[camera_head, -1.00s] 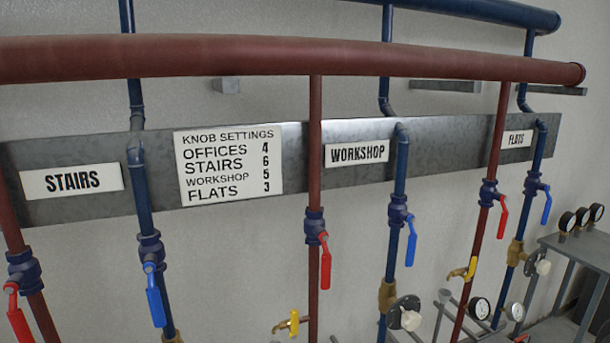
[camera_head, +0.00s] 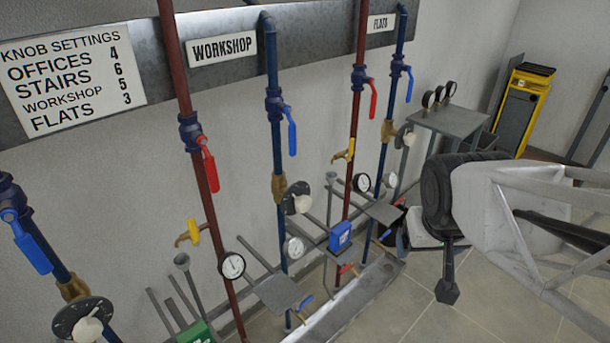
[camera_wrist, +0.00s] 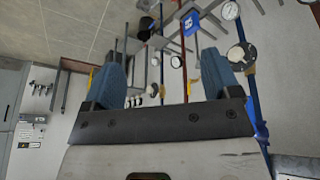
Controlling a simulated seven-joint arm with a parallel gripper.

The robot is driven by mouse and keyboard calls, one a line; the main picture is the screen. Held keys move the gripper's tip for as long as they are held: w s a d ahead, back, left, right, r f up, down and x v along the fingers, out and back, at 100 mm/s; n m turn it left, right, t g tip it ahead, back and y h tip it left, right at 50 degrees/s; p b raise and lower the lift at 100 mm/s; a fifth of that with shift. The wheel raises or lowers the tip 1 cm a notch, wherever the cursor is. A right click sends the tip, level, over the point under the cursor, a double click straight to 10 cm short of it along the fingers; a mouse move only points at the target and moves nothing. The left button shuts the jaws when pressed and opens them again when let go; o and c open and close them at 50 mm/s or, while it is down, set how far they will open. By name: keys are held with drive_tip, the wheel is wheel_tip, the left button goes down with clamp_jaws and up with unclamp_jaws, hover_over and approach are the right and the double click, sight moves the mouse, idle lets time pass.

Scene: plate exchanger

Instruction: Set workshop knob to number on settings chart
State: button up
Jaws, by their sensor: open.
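The settings chart (camera_head: 65,78) is on the wall plate at upper left in the head view; it reads WORKSHOP 5. The WORKSHOP sign (camera_head: 222,47) is right of it, beside a blue pipe. On that pipe, below a blue-handled valve, is the workshop knob (camera_head: 301,202), white on a dark round dial. Its pointer and numbers are too small to read. In the wrist view, my gripper (camera_wrist: 163,60) has two blue fingers wide apart with nothing between them. A white knob on a dark dial (camera_wrist: 240,57) shows beside the right finger; I cannot tell which knob it is.
A similar knob (camera_head: 88,329) is at lower left and another (camera_head: 408,138) is under the FLATS sign. Red pipes, a red valve handle (camera_head: 208,163), a yellow tap (camera_head: 190,233) and gauges (camera_head: 232,265) surround the workshop pipe. Floor is open at lower right.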

drive_tip(key=w+a+f+n+t+y, duration=0.1)
drive_tip(key=w+f+n+t, duration=0.15)
drive_tip(key=w, duration=0.45)
drive_tip(key=w+a+f+n+t+y, duration=0.1)
drive_tip(key=w+a+f+t, duration=0.15)
drive_tip(key=w, duration=0.55)
drive_tip(key=w+a+f+n+t, duration=0.1)
drive_tip(key=w+f+t, duration=0.1)
drive_tip(key=w+f, duration=0.35)
drive_tip(key=n+t+y, duration=0.2)
drive_tip(key=n+y, duration=0.4)
drive_tip(key=y, duration=0.5)
approach(307, 206)
drive_tip(key=x, duration=0.3)
drive_tip(key=shift+s+d+r, duration=0.1)
drive_tip(key=shift+d, duration=0.05)
drive_tip(key=shift+x, duration=3.9)
drive_tip(key=shift+s, duration=0.1)
drive_tip(key=shift+c, duration=0.5)
